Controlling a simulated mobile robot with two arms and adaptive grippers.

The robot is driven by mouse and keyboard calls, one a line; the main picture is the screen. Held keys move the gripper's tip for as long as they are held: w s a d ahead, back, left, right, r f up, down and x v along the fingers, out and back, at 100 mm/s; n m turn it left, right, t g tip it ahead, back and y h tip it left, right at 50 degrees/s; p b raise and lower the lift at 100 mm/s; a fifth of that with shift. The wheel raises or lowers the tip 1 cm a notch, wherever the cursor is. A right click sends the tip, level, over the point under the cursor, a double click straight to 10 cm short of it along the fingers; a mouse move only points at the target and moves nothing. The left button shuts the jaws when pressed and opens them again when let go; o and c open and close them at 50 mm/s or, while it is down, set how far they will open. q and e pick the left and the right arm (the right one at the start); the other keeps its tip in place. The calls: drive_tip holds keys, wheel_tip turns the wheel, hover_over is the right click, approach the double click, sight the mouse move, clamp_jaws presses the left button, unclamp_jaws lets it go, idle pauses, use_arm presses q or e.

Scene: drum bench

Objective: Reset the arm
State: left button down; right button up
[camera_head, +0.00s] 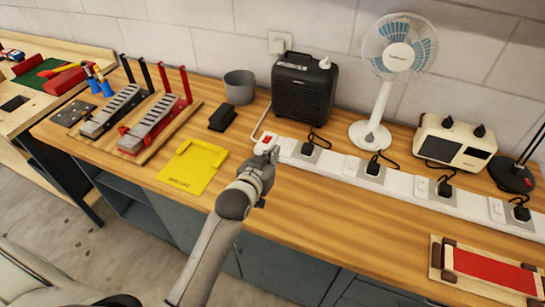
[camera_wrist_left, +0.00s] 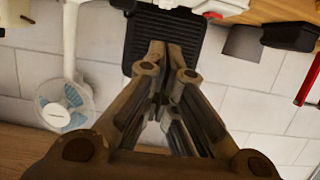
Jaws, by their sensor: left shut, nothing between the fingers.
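My left arm (camera_head: 208,258) reaches up from the bottom of the head view over the front edge of the bench. My left gripper (camera_head: 272,153) is shut and empty, close to the red switch (camera_head: 267,140) at the left end of the white power strip (camera_head: 340,168). I cannot tell whether the fingertips touch the strip. In the left wrist view the shut fingers (camera_wrist_left: 165,47) appear in front of the black heater (camera_wrist_left: 150,30), with nothing between them. My right gripper is not in view.
A white fan (camera_head: 383,90), a cream device (camera_head: 455,142) and a lamp base (camera_head: 511,175) stand behind the strip. A yellow tray (camera_head: 193,167), black block (camera_head: 223,117) and grey cup (camera_head: 239,87) are left. A red-topped board (camera_head: 490,270) lies front right. The bench front centre is clear.

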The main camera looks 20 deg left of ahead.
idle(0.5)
